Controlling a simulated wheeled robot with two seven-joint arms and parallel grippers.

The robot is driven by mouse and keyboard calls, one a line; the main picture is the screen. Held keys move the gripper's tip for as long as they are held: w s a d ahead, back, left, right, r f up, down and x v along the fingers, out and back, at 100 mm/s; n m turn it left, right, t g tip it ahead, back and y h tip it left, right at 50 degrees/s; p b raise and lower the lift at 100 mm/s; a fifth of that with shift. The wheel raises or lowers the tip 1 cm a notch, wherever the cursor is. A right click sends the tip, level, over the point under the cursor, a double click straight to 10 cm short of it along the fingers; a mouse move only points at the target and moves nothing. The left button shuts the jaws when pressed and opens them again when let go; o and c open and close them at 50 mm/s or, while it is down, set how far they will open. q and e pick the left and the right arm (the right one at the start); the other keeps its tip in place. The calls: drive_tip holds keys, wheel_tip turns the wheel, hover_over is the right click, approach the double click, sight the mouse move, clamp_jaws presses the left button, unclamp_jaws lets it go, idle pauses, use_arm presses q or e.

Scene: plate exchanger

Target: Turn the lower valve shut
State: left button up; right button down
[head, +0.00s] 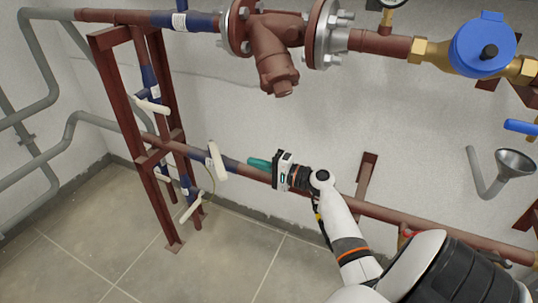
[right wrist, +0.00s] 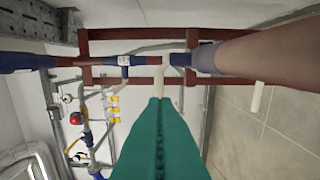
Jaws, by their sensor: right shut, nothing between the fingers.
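The lower brown pipe (head: 400,218) crosses the wall, with a blue section and a pale lever handle (head: 217,162) at its left part. The handle hangs across the pipe, tilted. In the right wrist view a pale lever (right wrist: 160,84) stands just beyond my fingertips. My right gripper (head: 252,163) has teal fingers, shut and empty, pointing left at the handle with a small gap in the head view. In the right wrist view the shut fingers (right wrist: 160,104) reach up from the bottom. My left gripper is not in view.
A dark red frame (head: 155,195) stands left, with more pale levers (head: 152,106) and (head: 191,209) on it. An upper pipe carries a brown strainer (head: 275,50) and a blue meter (head: 482,45). A grey funnel (head: 515,162) is at right. The tiled floor (head: 90,255) is clear.

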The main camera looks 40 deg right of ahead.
sight(216, 157)
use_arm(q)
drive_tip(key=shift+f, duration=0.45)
use_arm(e)
drive_tip(key=w+a, duration=0.4)
drive_tip(key=a, duration=0.1)
drive_tip(key=shift+w, duration=0.25)
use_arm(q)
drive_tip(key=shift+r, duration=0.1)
